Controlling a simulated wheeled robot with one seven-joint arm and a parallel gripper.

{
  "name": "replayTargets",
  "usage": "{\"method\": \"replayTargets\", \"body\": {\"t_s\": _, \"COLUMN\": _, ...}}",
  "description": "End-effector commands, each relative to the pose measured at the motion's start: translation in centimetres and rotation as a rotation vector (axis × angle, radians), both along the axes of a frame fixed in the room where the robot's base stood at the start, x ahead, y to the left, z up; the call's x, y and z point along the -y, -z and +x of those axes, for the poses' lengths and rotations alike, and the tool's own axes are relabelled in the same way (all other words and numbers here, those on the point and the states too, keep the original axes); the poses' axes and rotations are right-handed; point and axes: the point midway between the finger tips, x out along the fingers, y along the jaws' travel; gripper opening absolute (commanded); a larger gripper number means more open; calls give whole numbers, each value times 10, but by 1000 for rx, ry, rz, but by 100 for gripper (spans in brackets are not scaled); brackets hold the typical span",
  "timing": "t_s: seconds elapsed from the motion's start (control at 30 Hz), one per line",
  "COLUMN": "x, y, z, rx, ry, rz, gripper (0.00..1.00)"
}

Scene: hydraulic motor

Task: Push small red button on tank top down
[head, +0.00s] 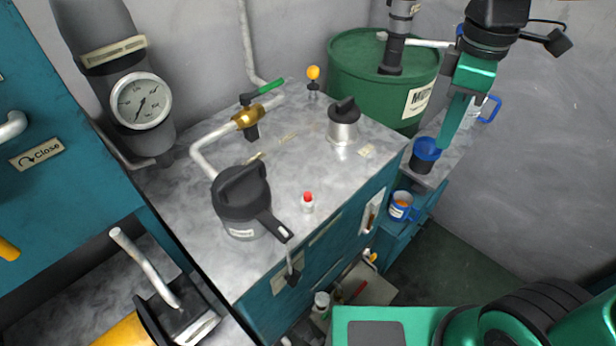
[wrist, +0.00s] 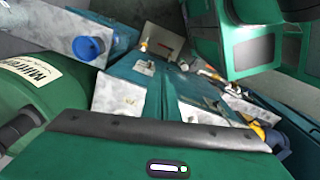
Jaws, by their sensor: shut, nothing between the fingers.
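The small red button (head: 307,197) is a red cap on a short white base. It stands upright on the marbled grey tank top (head: 275,160), near its front edge in the head view. My gripper (head: 446,140) is shut and empty, pointing down to the right of the tank top. It is well right of the button and higher in the picture, close to a blue-topped dark knob (head: 427,150); I cannot tell whether they touch. In the wrist view a green body with a dark edge fills the bottom, and I cannot make out the button.
A dark lever handle (head: 243,200) stands left of the button. A silver, black-topped cap (head: 344,122) and a brass valve (head: 248,116) stand farther back. A green drum (head: 352,70) is behind. A blue mug (head: 401,207) sits right of the tank. Space around the button is clear.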

Motion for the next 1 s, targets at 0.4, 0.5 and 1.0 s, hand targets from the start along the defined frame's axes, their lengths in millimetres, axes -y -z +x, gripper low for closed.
{"method": "replayTargets", "body": {"t_s": 0.4, "x": -182, "y": -29, "z": -13, "rx": -10, "ry": -1003, "rz": 4, "gripper": 0}}
{"method": "replayTargets", "body": {"t_s": 0.5, "x": -210, "y": -32, "z": -24, "rx": -13, "ry": -1159, "rz": 6, "gripper": 0}}
{"method": "replayTargets", "body": {"t_s": 1.0, "x": -237, "y": -36, "z": -37, "rx": -13, "ry": -1321, "rz": 8, "gripper": 0}}
